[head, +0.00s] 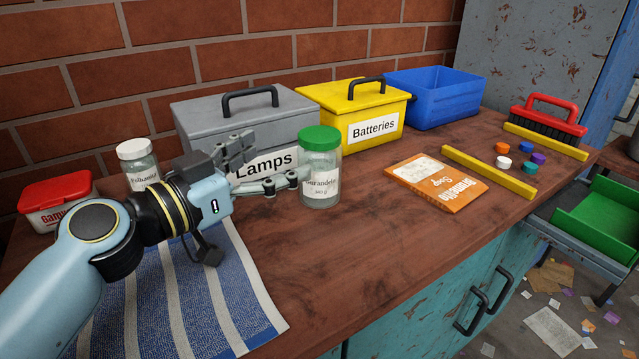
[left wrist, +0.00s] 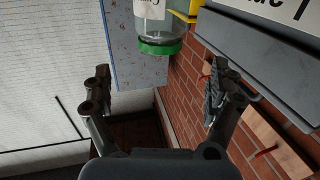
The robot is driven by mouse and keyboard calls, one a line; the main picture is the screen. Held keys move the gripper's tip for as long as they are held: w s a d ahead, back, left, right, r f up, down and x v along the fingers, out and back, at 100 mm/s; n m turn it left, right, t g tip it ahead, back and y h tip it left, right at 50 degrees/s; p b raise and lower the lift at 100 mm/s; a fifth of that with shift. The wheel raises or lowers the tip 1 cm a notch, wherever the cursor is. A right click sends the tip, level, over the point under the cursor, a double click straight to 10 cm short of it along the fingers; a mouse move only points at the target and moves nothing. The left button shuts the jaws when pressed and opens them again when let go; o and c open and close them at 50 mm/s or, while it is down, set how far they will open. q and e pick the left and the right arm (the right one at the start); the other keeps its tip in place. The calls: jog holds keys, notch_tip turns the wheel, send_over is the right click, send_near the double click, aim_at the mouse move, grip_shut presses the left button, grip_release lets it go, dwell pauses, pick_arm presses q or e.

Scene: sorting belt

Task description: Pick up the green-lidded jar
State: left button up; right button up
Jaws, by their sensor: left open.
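The green-lidded jar (head: 320,180) is clear glass with a label and stands upright on the wooden bench in front of the grey Lamps box. It also shows at the top of the left wrist view (left wrist: 160,30), upside down there, beyond the fingertips and between their lines. My left gripper (head: 268,158) is open and empty, just left of the jar, fingers pointing toward it. One fingertip overlaps the jar's left edge in the head view; I cannot tell if it touches. The fingers also show in the left wrist view (left wrist: 160,85). My right gripper is not in view.
Behind stand the grey Lamps box (head: 205,115), yellow Batteries box (head: 370,125) and blue bin (head: 435,105). A white-lidded jar (head: 140,178) and red-lidded tub (head: 57,195) are at left. An orange packet (head: 455,192), yellow bars and bottle caps lie right.

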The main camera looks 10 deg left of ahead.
aim_at(333, 128)
pick_arm(q)
jog(key=p+x, duration=0.1)
jog(key=x, duration=0.3)
jog(key=p+x, duration=0.1)
jog(key=x, duration=0.4)
jog(key=shift+w+r, duration=0.2)
jog(key=shift+r, duration=0.05)
jog(key=shift+w+d+f, duration=0.1)
jog(key=shift+w+d, duration=0.2)
jog(key=shift+w, duration=0.1)
jog(key=c, duration=1.6)
jog(key=shift+c, duration=0.8)
